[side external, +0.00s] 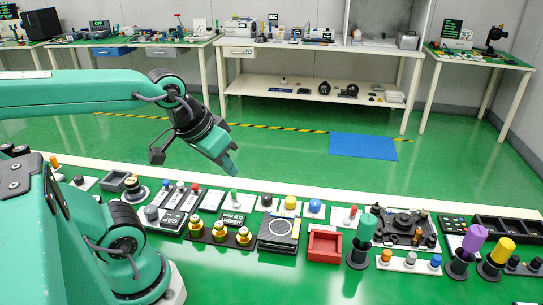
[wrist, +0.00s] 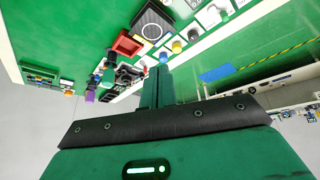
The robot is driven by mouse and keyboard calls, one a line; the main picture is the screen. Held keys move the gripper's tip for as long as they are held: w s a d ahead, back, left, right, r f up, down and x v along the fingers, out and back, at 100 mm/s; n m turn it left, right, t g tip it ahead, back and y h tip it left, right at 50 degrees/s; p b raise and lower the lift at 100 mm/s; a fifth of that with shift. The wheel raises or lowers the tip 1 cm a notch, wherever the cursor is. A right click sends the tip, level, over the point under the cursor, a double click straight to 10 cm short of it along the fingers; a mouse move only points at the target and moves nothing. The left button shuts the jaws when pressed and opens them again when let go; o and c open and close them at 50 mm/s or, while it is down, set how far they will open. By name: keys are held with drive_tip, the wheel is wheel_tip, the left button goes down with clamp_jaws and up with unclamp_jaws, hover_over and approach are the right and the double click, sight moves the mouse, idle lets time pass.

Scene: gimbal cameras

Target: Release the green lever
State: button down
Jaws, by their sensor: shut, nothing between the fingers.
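Two green handles show in the side external view. A small green-tipped lever (side external: 233,196) stands on a white plate near the back edge of the bench. A larger green handle (side external: 365,228) stands upright on a dark round base further right, at the front. I cannot tell which one is the task's lever. My gripper (side external: 231,170) is shut and empty, pointing down and right in the air above the bench. In the picture it is just above the small green lever and clear of both handles. In the wrist view my gripper's fingers (wrist: 157,75) are together, with nothing between them.
A purple handle (side external: 474,238) and a yellow handle (side external: 502,252) stand right of the larger green one. A red tray (side external: 324,244), brass knobs (side external: 219,231) and a round-faced panel (side external: 279,231) crowd the bench. The air around my gripper is free.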

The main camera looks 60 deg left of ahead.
drive_tip(key=a+f+m+g, duration=0.1)
drive_tip(key=a+f+m, duration=0.3)
drive_tip(key=m, duration=0.7)
drive_tip(key=a+f+m+g, duration=0.1)
drive_tip(key=a+f+m, duration=0.3)
drive_tip(key=m, duration=0.7)
drive_tip(key=a+f+m+g+y, duration=0.1)
drive_tip(key=a+f+m, duration=0.3)
drive_tip(key=a+m, duration=0.3)
drive_tip(key=m, duration=0.5)
drive_tip(key=shift+w, duration=0.2)
drive_tip(key=shift+f, duration=0.1)
approach(235, 199)
drive_tip(key=shift+s+d+f, duration=0.1)
drive_tip(key=shift+s+f, duration=1)
drive_tip(key=shift+f, duration=0.35)
drive_tip(key=shift+s+d+f, duration=0.1)
drive_tip(key=shift+s+f, duration=1)
drive_tip(key=shift+f, duration=0.3)
drive_tip(key=shift+w+a+r, duration=0.1)
drive_tip(key=shift+w+a, duration=0.1)
drive_tip(key=shift+w, duration=0.45)
drive_tip(key=shift+w+a+f, duration=0.1)
drive_tip(key=shift+w+a, duration=0.15)
drive_tip(key=shift+w, duration=0.35)
drive_tip(key=shift+w+a+r, duration=0.1)
drive_tip(key=shift+w+a, duration=0.1)
drive_tip(key=shift+w, duration=0.45)
